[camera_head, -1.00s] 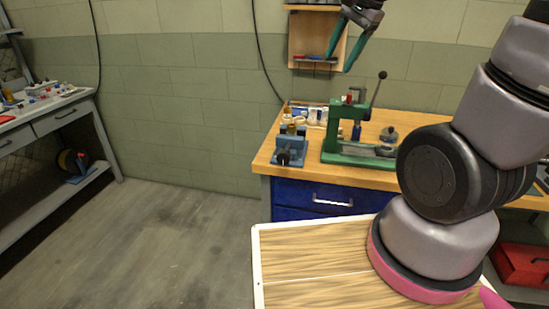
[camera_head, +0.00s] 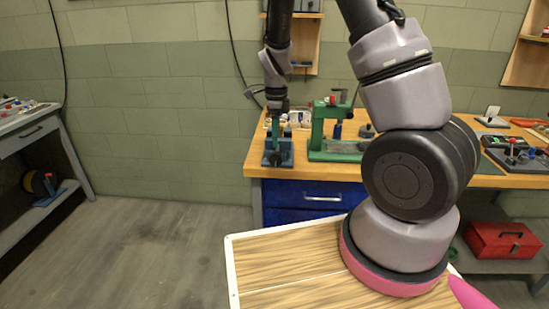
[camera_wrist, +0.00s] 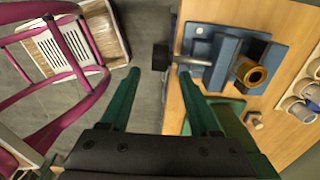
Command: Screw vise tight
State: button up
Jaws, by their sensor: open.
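The blue vise (camera_head: 279,152) stands at the left front end of the wooden workbench, partly covered by my gripper in the head view. In the wrist view the vise (camera_wrist: 226,52) shows a brass-coloured cylinder (camera_wrist: 251,73) at its jaws. A metal screw rod (camera_wrist: 193,62) runs left from it to a dark knob (camera_wrist: 160,56), which sticks out past the bench edge. My gripper (camera_wrist: 158,72) has two green fingers, open and apart. The knob appears between the fingertips or just beyond them; I cannot tell whether they touch.
A green press (camera_head: 335,148) stands on the bench close to the right of the vise. The workbench (camera_head: 380,174) has blue drawers below. In the wrist view several pale cups (camera_wrist: 298,108) lie at the right. Open floor (camera_head: 160,245) lies to the left.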

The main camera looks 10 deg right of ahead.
aim_at(276, 153)
notch_tip(276, 153, down, 8)
jog(key=shift+f, duration=0.2)
grip_shut()
